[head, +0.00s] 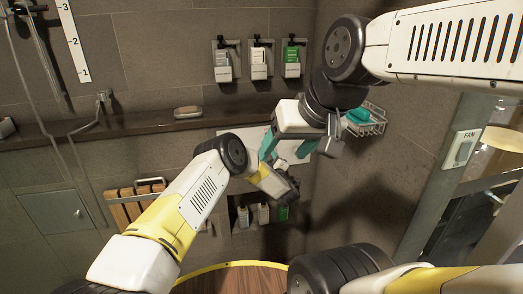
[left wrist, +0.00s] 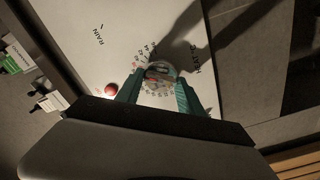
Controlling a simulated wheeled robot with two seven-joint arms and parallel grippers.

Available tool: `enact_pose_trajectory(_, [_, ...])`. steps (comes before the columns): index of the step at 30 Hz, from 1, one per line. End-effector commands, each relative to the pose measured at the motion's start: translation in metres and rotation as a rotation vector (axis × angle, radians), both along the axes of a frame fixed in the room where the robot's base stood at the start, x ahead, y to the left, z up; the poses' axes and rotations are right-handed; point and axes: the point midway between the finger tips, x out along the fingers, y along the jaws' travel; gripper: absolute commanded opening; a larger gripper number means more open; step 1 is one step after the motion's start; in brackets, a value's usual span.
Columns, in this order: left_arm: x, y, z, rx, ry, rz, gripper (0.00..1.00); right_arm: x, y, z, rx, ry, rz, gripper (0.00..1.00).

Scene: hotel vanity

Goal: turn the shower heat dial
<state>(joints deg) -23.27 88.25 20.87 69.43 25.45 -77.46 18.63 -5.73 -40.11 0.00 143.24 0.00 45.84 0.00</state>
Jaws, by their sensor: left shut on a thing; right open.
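The dial (left wrist: 160,74) is a small round knob on a white panel (left wrist: 100,35), with printed marks around it, in the left wrist view. My left gripper (left wrist: 160,82) has its teal fingers on either side of the dial and is shut on it. In the head view the white panel (head: 230,133) is mostly covered by my arms, and the dial cannot be made out clearly. My right gripper (head: 284,150) has its teal fingers apart, open and empty, in front of the panel.
A red round spot (left wrist: 111,90) and the word RAIN are on the panel. A wire basket (head: 372,127) is on the wall to the right. Several bottle dispensers (head: 259,62) hang above a dark ledge (head: 130,124). A niche with bottles (head: 264,214) is below.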

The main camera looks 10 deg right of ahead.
Motion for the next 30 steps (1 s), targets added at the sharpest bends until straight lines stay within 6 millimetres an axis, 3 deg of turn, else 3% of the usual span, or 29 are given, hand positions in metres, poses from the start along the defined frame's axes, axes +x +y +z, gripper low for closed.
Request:
enact_pose_trajectory(1, [0.001, -0.002, 0.003, -0.002, -0.006, -0.003, 0.49, 0.000, 0.000, 0.000, 0.000, 0.000, 0.000, 0.66])
enact_pose_trajectory(4, [0.001, -0.002, 0.003, -0.001, -0.006, -0.003, 0.66, 0.000, 0.000, 0.000, 0.000, 0.000, 0.000, 0.66])
enact_pose_trajectory(15, [-0.004, -0.002, 0.001, 0.000, -0.002, -0.002, 0.66, 0.000, 0.000, 0.000, 0.000, 0.000, 0.000, 0.66])
enact_pose_trajectory(30, [-0.075, -0.003, 0.005, 0.001, -0.004, -0.004, 0.66, 0.000, 0.000, 0.000, 0.000, 0.000, 0.000, 0.66])
